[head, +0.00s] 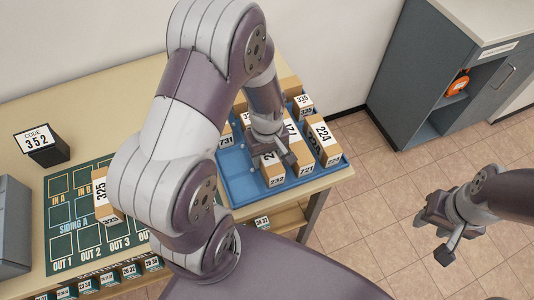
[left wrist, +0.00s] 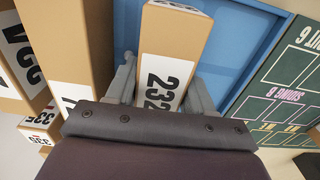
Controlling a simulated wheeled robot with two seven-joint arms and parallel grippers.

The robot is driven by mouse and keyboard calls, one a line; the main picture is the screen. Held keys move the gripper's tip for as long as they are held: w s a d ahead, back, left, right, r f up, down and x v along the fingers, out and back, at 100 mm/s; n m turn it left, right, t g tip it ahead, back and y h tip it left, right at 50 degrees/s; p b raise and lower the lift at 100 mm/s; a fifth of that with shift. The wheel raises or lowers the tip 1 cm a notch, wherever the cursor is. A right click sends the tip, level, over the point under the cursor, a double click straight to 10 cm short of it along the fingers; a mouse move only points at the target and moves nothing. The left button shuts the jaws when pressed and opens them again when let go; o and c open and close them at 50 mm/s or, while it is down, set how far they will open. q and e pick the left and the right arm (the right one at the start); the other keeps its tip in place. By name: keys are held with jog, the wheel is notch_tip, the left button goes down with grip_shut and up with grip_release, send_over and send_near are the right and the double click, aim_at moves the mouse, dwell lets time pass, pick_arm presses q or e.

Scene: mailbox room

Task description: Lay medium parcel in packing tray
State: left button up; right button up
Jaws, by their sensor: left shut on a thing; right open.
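My left gripper (head: 280,154) is shut on a tan cardboard parcel (head: 272,180) marked 232. My right gripper (head: 440,222) is open and empty, above the tiled floor at the right.
Other parcels share the tray, including 721 (head: 304,168), 224 (head: 326,148) and 335 (head: 303,104). A parcel marked 325 (head: 100,190) stands on the green siding board (head: 88,238). A black code block (head: 42,146) reads 352. A grey cabinet (head: 420,70) stands at back right.

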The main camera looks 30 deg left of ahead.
pick_arm(q)
jog(key=o, duration=0.8)
jog(key=shift+f, duration=0.15)
jog(key=o, duration=0.4)
notch_tip(320, 180, up, 12)
jog(key=shift+f, duration=0.2)
jog(key=s+m, duration=0.1)
jog(key=m, duration=0.2)
jog(key=s+d+m, duration=0.1)
jog(key=m, duration=0.2)
jog(key=s+d+m+t, duration=0.1)
jog(key=s+m, duration=0.1)
jog(key=m, duration=0.1)
jog(key=shift+d+f, duration=0.1)
jog(key=shift+d, duration=0.1)
jog(key=shift+s+d+m, duration=0.1)
jog(key=shift+s+m, duration=0.15)
jog(key=shift+m, duration=0.45)
jog(key=shift+f, duration=0.1)
